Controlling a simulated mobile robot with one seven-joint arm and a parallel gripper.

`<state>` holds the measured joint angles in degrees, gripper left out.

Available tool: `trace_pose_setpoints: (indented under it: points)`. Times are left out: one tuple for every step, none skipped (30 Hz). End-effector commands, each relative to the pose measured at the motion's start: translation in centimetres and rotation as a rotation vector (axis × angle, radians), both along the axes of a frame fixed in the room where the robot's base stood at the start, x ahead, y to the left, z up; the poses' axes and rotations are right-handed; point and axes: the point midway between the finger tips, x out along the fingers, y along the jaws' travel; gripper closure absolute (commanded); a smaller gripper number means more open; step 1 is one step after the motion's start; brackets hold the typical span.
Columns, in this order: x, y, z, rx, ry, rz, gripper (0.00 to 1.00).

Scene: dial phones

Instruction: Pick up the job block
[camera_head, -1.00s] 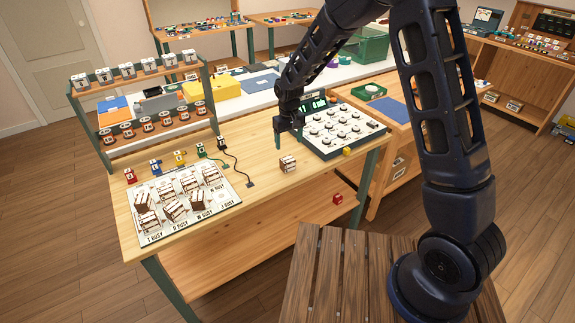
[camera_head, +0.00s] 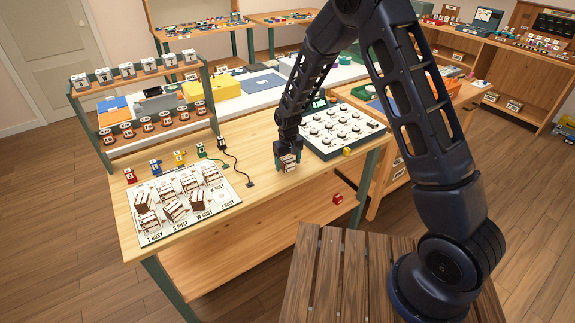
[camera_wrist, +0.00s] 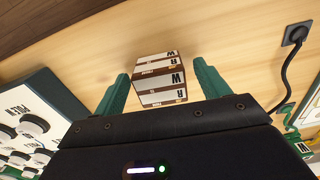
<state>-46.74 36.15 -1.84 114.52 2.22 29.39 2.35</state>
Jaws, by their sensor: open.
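The job block (camera_head: 289,163) is a small brown and white lettered cube on the wooden workbench, just left of the dial panel. In the wrist view the job block (camera_wrist: 160,80) shows two lettered faces. My gripper (camera_head: 288,160) is directly over it, pointing down. In the wrist view my gripper (camera_wrist: 160,88) has its green fingers apart, one on each side of the block. A gap shows between the block and each finger. My gripper partly hides the block in the head view.
The dial panel (camera_head: 343,131) stands close to the right of the block. A board of similar blocks (camera_head: 232,198) lies to the left. A black cable (camera_head: 236,166) ends at a plug on the bench. A small yellow block (camera_head: 347,151) lies by the panel's front edge.

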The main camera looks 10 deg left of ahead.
Motion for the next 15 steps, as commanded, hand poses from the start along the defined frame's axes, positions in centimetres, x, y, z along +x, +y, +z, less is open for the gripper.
trace_pose_setpoints:
  points:
    - [0.00, 0.03, -0.13, 0.001, -0.001, 0.000, 0.25]
    - [0.01, 0.03, -0.13, 0.001, -0.001, 0.000, 0.25]
    - [0.02, 0.04, -0.11, 0.001, -0.002, 0.000, 0.25]
    - [0.02, 0.04, -0.10, 0.001, -0.002, 0.000, 0.25]
    - [0.02, 0.04, -0.09, 0.001, -0.002, 0.000, 0.25]
    - [0.02, 0.03, -0.09, 0.001, -0.002, 0.000, 0.25]
    - [0.02, 0.03, -0.09, 0.001, -0.002, 0.000, 0.31]
    - [0.02, 0.03, -0.09, 0.001, -0.002, 0.000, 0.37]
    - [0.02, 0.03, -0.08, 0.001, -0.002, 0.000, 0.45]
    - [0.02, 0.03, -0.08, 0.001, -0.002, 0.000, 0.51]
    - [0.02, 0.03, -0.08, 0.001, -0.002, 0.000, 0.57]
    - [0.02, 0.03, -0.07, 0.001, -0.002, 0.000, 0.65]
    - [0.02, 0.03, -0.07, 0.001, -0.002, 0.000, 0.71]
    - [0.02, 0.03, -0.07, 0.001, -0.002, 0.001, 0.75]
    - [0.03, 0.04, -0.06, 0.001, -0.002, 0.001, 0.75]
